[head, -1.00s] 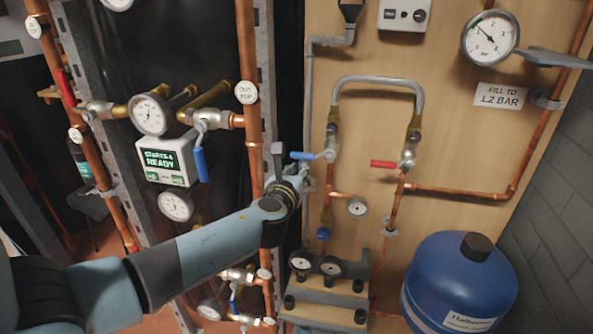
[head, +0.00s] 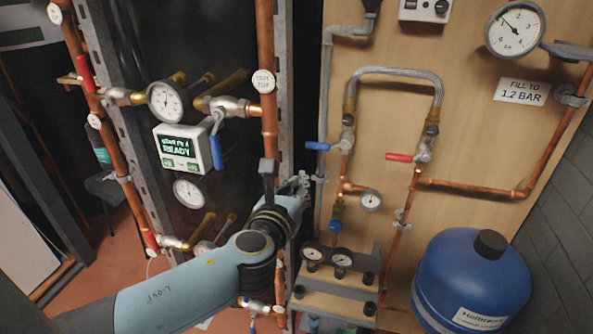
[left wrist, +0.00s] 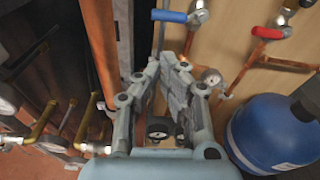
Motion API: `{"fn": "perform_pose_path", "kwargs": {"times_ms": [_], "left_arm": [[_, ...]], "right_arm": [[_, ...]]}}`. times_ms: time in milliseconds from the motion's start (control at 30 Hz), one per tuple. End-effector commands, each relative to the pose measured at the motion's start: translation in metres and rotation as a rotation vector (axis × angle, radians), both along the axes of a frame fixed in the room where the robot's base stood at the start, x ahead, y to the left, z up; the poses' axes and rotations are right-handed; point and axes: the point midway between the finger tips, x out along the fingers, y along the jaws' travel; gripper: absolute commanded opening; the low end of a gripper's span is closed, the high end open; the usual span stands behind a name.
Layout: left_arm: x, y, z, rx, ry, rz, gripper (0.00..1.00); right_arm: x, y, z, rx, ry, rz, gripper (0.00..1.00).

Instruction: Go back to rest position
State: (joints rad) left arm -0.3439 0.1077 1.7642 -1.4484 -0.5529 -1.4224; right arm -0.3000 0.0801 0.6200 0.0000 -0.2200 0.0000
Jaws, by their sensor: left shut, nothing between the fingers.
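My left arm reaches up from the lower left in the head view. Its gripper (head: 301,183) is in front of the gap between the copper pipe and the wooden panel. It also shows in the left wrist view (left wrist: 170,62), shut and holding nothing. The blue-handled valve (head: 318,146) is just above and right of the gripper, apart from it. The red-handled valve (head: 400,157) is farther right. My right gripper is in neither view.
A blue expansion tank (head: 470,285) stands at lower right. A shelf with two small gauges (head: 325,260) is below the gripper. A display unit (head: 182,148) and vertical copper pipe (head: 267,110) are at left. A large gauge (head: 514,30) hangs upper right.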

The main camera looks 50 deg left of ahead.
Motion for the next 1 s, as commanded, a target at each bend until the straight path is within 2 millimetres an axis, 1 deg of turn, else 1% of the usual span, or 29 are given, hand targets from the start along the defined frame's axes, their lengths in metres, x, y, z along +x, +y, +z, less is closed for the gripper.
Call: {"fn": "perform_pose_path", "kwargs": {"times_ms": [467, 567, 600, 633, 667, 700, 767, 800, 867, 900, 967, 1000], "left_arm": [[0.000, 0.000, -0.001, 0.000, 0.000, 0.000, 0.00], [0.001, 0.000, -0.010, 0.000, -0.001, 0.000, 0.00], [0.002, 0.000, -0.019, -0.001, -0.002, 0.000, 0.00], [0.001, 0.000, -0.030, -0.002, 0.006, 0.001, 0.00], [-0.001, 0.001, -0.048, -0.008, 0.024, 0.004, 0.00], [-0.005, 0.002, -0.072, -0.029, 0.053, 0.012, 0.00], [-0.013, 0.003, -0.114, -0.080, 0.101, 0.023, 0.00], [-0.020, 0.003, -0.145, -0.133, 0.132, 0.035, 0.00], [-0.033, 0.001, -0.191, -0.231, 0.172, 0.061, 0.00], [-0.043, 0.000, -0.222, -0.306, 0.195, 0.083, 0.00], [-0.062, -0.002, -0.268, -0.425, 0.228, 0.130, 0.00], [-0.077, -0.005, -0.299, -0.512, 0.245, 0.170, 0.00]], "right_arm": [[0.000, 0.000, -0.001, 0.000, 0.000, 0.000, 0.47], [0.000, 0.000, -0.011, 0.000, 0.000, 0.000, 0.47], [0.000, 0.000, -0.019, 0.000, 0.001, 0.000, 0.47], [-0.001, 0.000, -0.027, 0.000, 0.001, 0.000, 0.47], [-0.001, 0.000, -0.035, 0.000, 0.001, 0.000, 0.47], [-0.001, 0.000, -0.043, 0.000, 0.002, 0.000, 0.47], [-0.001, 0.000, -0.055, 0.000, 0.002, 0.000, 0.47], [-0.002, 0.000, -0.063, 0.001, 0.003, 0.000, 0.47], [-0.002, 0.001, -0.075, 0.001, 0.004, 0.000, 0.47], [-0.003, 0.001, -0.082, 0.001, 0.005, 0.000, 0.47], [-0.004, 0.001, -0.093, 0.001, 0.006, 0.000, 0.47], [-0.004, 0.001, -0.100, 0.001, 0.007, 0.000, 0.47]]}}
